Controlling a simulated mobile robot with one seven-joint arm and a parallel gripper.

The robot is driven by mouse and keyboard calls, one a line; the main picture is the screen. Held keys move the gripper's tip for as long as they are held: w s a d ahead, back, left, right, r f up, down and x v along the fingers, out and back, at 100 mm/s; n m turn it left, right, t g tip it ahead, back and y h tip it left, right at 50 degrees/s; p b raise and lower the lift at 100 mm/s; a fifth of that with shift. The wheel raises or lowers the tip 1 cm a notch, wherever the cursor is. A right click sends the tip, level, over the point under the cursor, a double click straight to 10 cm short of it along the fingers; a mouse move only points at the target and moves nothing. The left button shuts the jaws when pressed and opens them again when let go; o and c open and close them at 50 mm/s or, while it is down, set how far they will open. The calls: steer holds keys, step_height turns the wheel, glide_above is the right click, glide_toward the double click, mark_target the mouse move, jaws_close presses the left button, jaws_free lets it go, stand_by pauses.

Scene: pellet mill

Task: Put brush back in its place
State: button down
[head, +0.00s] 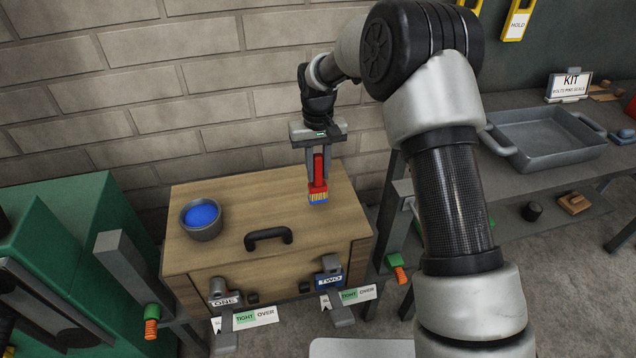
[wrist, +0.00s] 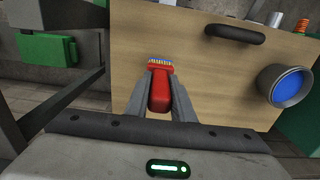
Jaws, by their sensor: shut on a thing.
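The brush (head: 318,182) has a red handle, a red head and yellow bristles with blue tips. My gripper (head: 317,178) is shut on its handle and holds it bristles down over the right part of the wooden box top. In the wrist view the brush (wrist: 159,85) sits between the fingers of my gripper (wrist: 161,88), its bristles pointing away from the wrist. Whether the bristles touch the wood I cannot tell. A grey pot (head: 202,230) with blue contents stands on the left of the same top. No marked place for the brush is clear to me.
The wooden box (head: 205,265) has a black handle (head: 268,237) on its lid and clamps labelled ONE and TWO in front. A green machine (head: 90,240) stands left. A grey tray (head: 545,135) sits on the bench at right, by a KIT sign (head: 570,85). A brick wall is behind.

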mark_target(318, 185)
steer(key=shift+f, duration=1.8)
steer(key=shift+f, duration=0.15)
steer(key=c, duration=1.5)
jaws_free()
steer(key=shift+c, duration=0.2)
step_height(318, 185, up, 12)
steer(key=shift+r+p, duration=0.25)
steer(key=shift+p, duration=0.15)
